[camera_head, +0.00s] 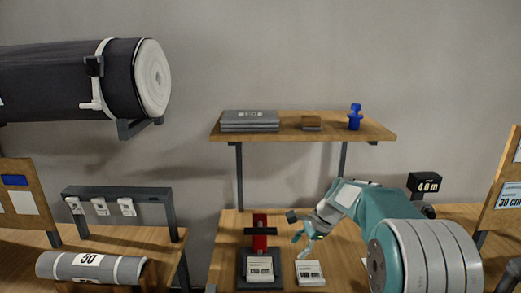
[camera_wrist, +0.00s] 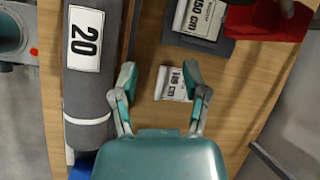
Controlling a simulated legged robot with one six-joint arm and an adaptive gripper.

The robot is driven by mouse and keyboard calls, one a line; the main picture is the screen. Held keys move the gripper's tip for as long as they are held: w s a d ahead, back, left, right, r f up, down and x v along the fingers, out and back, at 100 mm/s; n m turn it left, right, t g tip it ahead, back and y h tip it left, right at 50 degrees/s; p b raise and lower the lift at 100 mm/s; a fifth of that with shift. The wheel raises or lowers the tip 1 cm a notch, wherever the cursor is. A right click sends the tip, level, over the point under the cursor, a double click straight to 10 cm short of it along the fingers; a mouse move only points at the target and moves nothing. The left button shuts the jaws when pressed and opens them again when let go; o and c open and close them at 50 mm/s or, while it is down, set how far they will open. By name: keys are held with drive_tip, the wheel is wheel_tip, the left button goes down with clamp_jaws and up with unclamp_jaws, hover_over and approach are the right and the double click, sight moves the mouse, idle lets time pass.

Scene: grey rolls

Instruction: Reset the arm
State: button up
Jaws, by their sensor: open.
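My gripper (camera_head: 303,240) hangs over the middle table (camera_head: 228,228), at the end of my teal and white arm. In the wrist view my gripper (camera_wrist: 160,78) is open, its two fingers spread apart. A small white label block (camera_wrist: 174,84) reading what looks like "100 cm" shows between the fingertips, on the wooden surface below. I cannot tell how far above it the fingers are. Nothing shows clamped in them.
In the wrist view a grey roll (camera_wrist: 90,100) marked "20" lies left of my gripper, and a red stand (camera_wrist: 265,22) is at the upper right. In the head view a shelf (camera_head: 290,133) is above the table, and a large dark roll (camera_head: 70,80) is mounted at the left.

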drive_tip(key=s+r+n+t+h, duration=0.15)
drive_tip(key=s+r+n, duration=0.25)
drive_tip(key=s+r, duration=0.45)
drive_tip(key=s+d+n+t+h, duration=0.1)
drive_tip(key=s+n, duration=0.4)
drive_tip(key=s, duration=0.7)
drive_tip(key=s+d+n+t+h, duration=0.2)
drive_tip(key=s+n, duration=0.3)
drive_tip(key=s, duration=0.7)
drive_tip(key=shift+d+h, duration=0.6)
drive_tip(key=shift+h, duration=0.05)
